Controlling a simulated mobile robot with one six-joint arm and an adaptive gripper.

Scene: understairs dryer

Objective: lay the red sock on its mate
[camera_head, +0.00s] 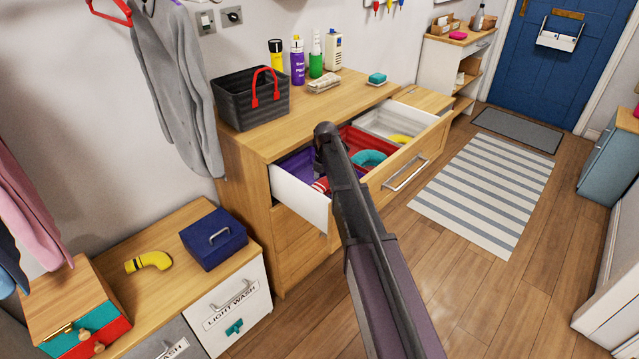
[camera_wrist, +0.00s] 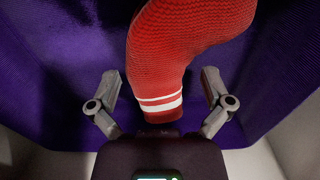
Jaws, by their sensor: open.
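A red sock (camera_wrist: 185,50) with white stripes at its cuff lies on the purple lining (camera_wrist: 60,75) in the wrist view. In the head view a bit of the red sock (camera_head: 321,185) shows in the purple compartment (camera_head: 296,166) of the open drawer, partly behind my arm. My gripper (camera_wrist: 160,80) is open, with one finger on each side of the sock's cuff end and gaps between. In the head view my arm hides the fingers. I see one red sock; I cannot tell whether a second lies under it.
The drawer also has a red compartment with a teal sock (camera_head: 369,158) and a grey one with a yellow sock (camera_head: 400,139). A black basket (camera_head: 245,100) and bottles stand on the dresser.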

